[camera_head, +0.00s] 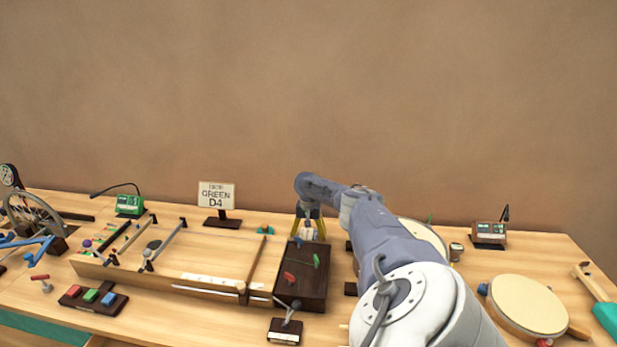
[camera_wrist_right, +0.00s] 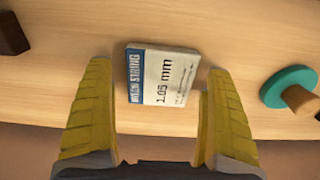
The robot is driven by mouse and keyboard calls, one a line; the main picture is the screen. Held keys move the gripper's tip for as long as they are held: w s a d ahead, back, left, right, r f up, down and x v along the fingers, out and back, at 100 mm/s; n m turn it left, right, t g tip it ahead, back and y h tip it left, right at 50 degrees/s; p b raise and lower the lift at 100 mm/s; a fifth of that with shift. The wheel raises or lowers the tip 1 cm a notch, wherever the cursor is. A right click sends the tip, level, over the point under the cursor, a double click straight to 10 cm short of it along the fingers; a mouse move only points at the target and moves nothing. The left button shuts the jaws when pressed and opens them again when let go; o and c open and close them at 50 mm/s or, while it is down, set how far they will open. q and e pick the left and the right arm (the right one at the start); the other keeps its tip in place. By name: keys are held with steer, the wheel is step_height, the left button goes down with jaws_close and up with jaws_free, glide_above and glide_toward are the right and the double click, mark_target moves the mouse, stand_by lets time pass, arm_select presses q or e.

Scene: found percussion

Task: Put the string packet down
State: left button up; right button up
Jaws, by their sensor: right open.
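The string packet (camera_wrist_right: 163,76) is a small flat white box with a blue band, marked "1.05 mm" in the right wrist view. It appears to lie flat on the wooden table. My right gripper (camera_wrist_right: 158,85) is open, with its yellow fingers on either side of the packet and a visible gap at both sides. In the head view my right gripper (camera_head: 309,221) points down at the table behind the dark box, and the packet shows small and pale between the fingers. My left gripper is not in view.
A teal disc with a wooden knob (camera_wrist_right: 290,90) sits right of the fingers in the wrist view. A dark block (camera_wrist_right: 11,35) is at the far left. In the head view, a dark box (camera_head: 312,282) stands in front and a "GREEN D4" sign (camera_head: 217,196) at left.

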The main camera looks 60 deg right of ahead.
mark_target(309, 234)
step_height(309, 234, up, 12)
stand_by(0.6)
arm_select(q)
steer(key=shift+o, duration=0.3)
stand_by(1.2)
